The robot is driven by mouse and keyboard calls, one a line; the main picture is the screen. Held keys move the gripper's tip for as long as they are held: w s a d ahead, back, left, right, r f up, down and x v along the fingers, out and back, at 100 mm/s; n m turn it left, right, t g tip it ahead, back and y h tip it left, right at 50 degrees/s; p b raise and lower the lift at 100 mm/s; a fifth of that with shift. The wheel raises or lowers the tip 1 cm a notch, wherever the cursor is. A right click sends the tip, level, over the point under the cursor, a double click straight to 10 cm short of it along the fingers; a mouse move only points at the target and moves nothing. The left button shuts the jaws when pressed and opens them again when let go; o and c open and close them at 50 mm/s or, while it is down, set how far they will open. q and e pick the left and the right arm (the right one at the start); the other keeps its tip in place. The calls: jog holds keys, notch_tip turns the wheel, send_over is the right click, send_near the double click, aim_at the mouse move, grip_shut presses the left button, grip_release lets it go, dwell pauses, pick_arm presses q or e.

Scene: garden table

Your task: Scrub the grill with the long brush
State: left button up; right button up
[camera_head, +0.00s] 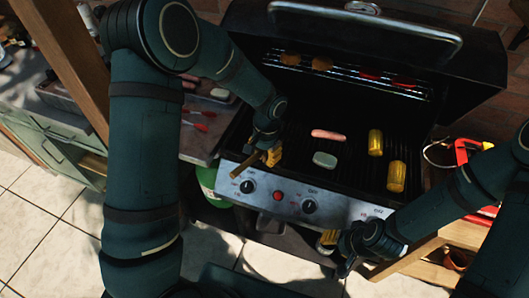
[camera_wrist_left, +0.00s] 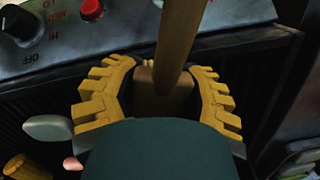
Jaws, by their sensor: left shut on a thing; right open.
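The open black grill (camera_head: 345,185) stands in the middle of the head view, with its lid raised. My left gripper (camera_head: 268,155) is over the left front of the grate, shut on the wooden handle of the long brush (camera_head: 243,164). In the left wrist view the handle (camera_wrist_left: 180,35) rises between the yellow fingers of the left gripper (camera_wrist_left: 160,90). The brush head cannot be made out in either view. My right gripper (camera_head: 345,265) is open and empty, low in front of the grill's right side.
On the grate lie a pink sausage (camera_head: 328,135), a grey-green block (camera_head: 325,160) and two yellow corn cobs (camera_head: 375,142) (camera_head: 396,177). Food also lies on the upper rack (camera_head: 345,75). Red-handled tools (camera_head: 198,113) lie on the left side shelf. A red frame-shaped tool (camera_head: 466,150) is at right.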

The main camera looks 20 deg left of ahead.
pick_arm(q)
jog(key=w, duration=1.6)
jog(key=shift+w+d+f+p, duration=0.15)
jog(key=shift+w+d+p, duration=0.15)
jog(key=shift+p, duration=0.1)
jog(key=shift+w, duration=1.2)
jog(key=shift+s, duration=1.6)
jog(key=s, duration=0.5)
jog(key=s+b, duration=0.1)
jog(key=s, duration=1)
jog(key=shift+s+a, duration=0.25)
jog(key=shift+a, duration=0.05)
notch_tip(320, 180, up, 7)
jog(key=p, duration=0.4)
jog(key=shift+s+p, duration=0.15)
jog(key=shift+p, duration=0.2)
pick_arm(e)
jog(key=r, duration=0.1)
jog(key=w+r, duration=0.1)
jog(key=r, duration=0.2)
jog(key=shift+w+d+r, duration=0.15)
jog(key=shift+w+r, duration=0.05)
jog(key=shift+w, duration=0.15)
